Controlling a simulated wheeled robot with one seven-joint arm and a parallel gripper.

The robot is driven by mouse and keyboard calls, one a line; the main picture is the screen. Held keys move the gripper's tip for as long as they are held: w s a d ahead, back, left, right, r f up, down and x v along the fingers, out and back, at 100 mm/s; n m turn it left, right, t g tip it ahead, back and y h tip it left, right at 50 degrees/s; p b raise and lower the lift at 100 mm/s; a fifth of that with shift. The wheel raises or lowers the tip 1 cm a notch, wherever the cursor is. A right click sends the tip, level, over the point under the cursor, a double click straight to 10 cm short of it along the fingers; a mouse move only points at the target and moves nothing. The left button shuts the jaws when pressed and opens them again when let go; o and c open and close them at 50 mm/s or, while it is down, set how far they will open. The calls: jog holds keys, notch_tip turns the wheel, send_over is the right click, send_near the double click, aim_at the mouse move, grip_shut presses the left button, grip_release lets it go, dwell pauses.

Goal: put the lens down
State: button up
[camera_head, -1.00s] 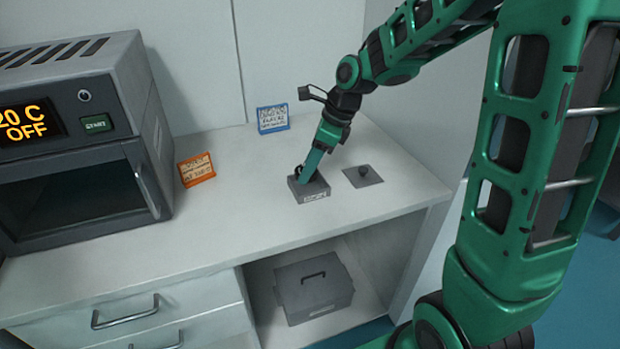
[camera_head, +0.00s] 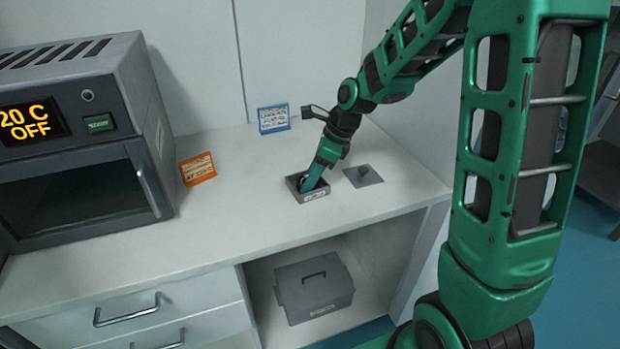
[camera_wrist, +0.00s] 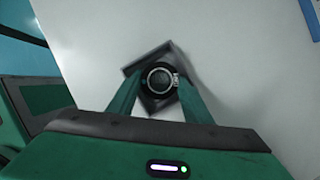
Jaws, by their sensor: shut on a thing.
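The lens (camera_wrist: 160,79) is a round glass disc in a dark ring, held between the two green fingers of my gripper (camera_wrist: 159,84). In the head view my gripper (camera_head: 307,187) reaches down into a small open grey box (camera_head: 316,198) with a white label on its front. The lens shows there only as a small dark shape at the fingertips. The box (camera_wrist: 146,60) lies around and under the lens in the wrist view. I cannot tell whether the lens touches the bottom of the box.
A flat grey lid with a knob (camera_head: 363,175) lies right of the box. An oven (camera_head: 80,140) fills the left. A grey case (camera_head: 314,287) sits on the shelf below. The front worktop (camera_head: 225,225) is clear.

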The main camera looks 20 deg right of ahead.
jog(key=shift+s+d+f, duration=0.25)
jog(key=shift+s+f, duration=0.25)
jog(key=shift+f, duration=0.15)
jog(key=o, duration=0.9)
jog(key=shift+w+r, duration=0.1)
jog(key=shift+r, duration=0.1)
jog(key=shift+w+d+r, duration=0.4)
jog(key=shift+w+r, duration=0.1)
jog(key=shift+r, duration=0.2)
jog(key=v, duration=1.1)
jog(key=shift+s+a+r, duration=0.2)
jog(key=shift+a+r, duration=0.05)
jog(key=shift+a, duration=0.1)
jog(key=shift+s+d+f+n+g+h, duration=0.55)
jog(key=shift+s+d+n, duration=2)
jog(key=shift+s, duration=2.2)
jog(key=shift+s+d+f+n+g+h, duration=0.3)
jog(key=shift+s+d+f+n+h, duration=0.85)
jog(key=shift+s+n, duration=2.95)
jog(key=shift+s+d+f+n+g+h, duration=0.1)
jog(key=shift+s+d+f+n+g, duration=0.25)
jog(key=shift+s+d+n, duration=3.6)
jog(key=s+a+m, duration=0.2)
jog(key=a+m, duration=0.1)
jog(key=shift+s+r, duration=0.1)
jog(key=shift+s, duration=0.3)
